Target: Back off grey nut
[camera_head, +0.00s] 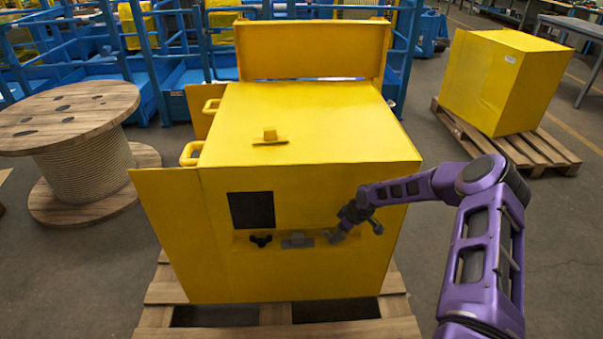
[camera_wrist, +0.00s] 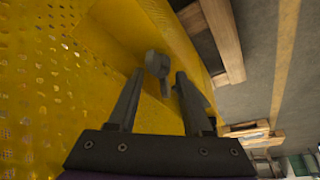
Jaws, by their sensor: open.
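My gripper (camera_head: 343,226) is at the right part of the yellow machine's front face (camera_head: 330,275). In the wrist view its two dark fingers (camera_wrist: 160,76) stand apart. A grey piece with a rounded head and a short stem (camera_wrist: 157,65) shows between and just beyond the fingertips; it looks like the grey nut. I cannot tell whether a finger touches it. In the head view a small grey part (camera_head: 334,237) lies at the fingertips, partly hidden by my gripper. Left of it on the same strip are a grey block (camera_head: 297,241) and a black lobed knob (camera_head: 261,240).
The machine stands on a wooden pallet (camera_head: 165,291). A black square panel (camera_head: 251,210) is on its front, and a small yellow piece (camera_head: 269,137) lies on top. A wooden cable spool (camera_head: 75,140) stands left. Another yellow box (camera_head: 500,85) is back right.

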